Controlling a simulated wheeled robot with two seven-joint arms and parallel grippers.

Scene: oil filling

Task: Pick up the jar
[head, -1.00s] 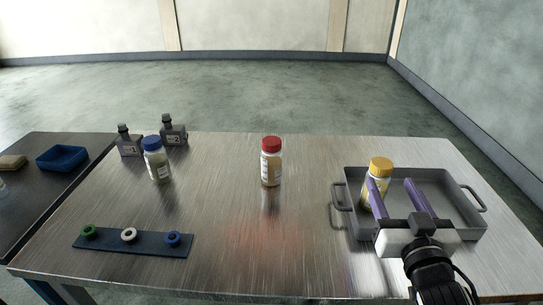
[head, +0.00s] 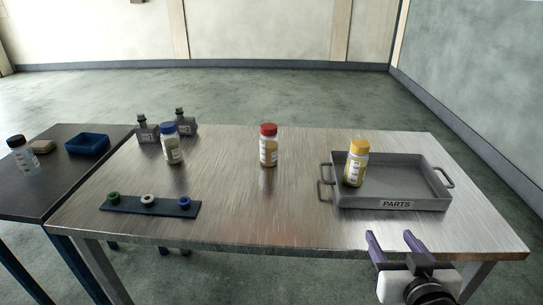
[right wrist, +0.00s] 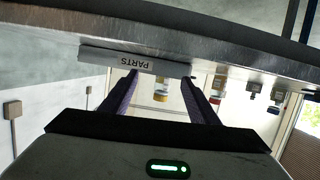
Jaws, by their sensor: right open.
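Several jars are in view. A yellow-capped jar (head: 356,164) stands upright in the left part of the grey parts tray (head: 412,204). A black-capped jar (head: 22,156) is on the dark side table. My right gripper (head: 390,241) is open and empty, in front of the table's near edge and apart from the jars. In the right wrist view, the yellow-capped jar (right wrist: 161,90) shows between the fingers, further off. My left gripper is not in view.
The metal table (head: 290,215) has free room in the middle. A blue strip (head: 150,206) with three rings lies front left, and two dark bottles (head: 147,132) stand at the back left. A blue bin (head: 87,144) and a tan block (head: 42,147) are on the side table.

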